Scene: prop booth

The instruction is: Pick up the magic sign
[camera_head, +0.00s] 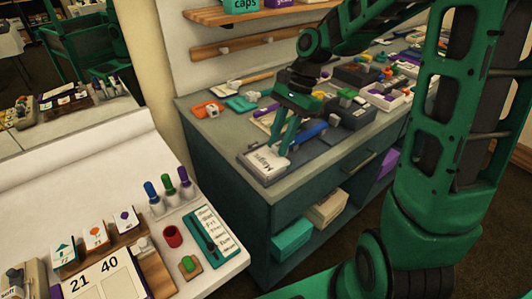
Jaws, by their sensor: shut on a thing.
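The magic sign (258,164) is a pale plate with dark "Magic" lettering. It lies near the front left corner of the grey counter top, at a dark tray or mat. My gripper (279,151) comes down from above with its green fingers at the right part of the sign. The fingers are shut on the sign. The fingertips partly cover the sign, and I cannot tell whether it is clear of the surface beneath.
Beside the gripper lie a blue item (311,131) and a dark box (350,111). Many small items crowd the counter behind. A white table (111,184) with bottles and cards stands at left. Shelves (226,49) hang on the wall above.

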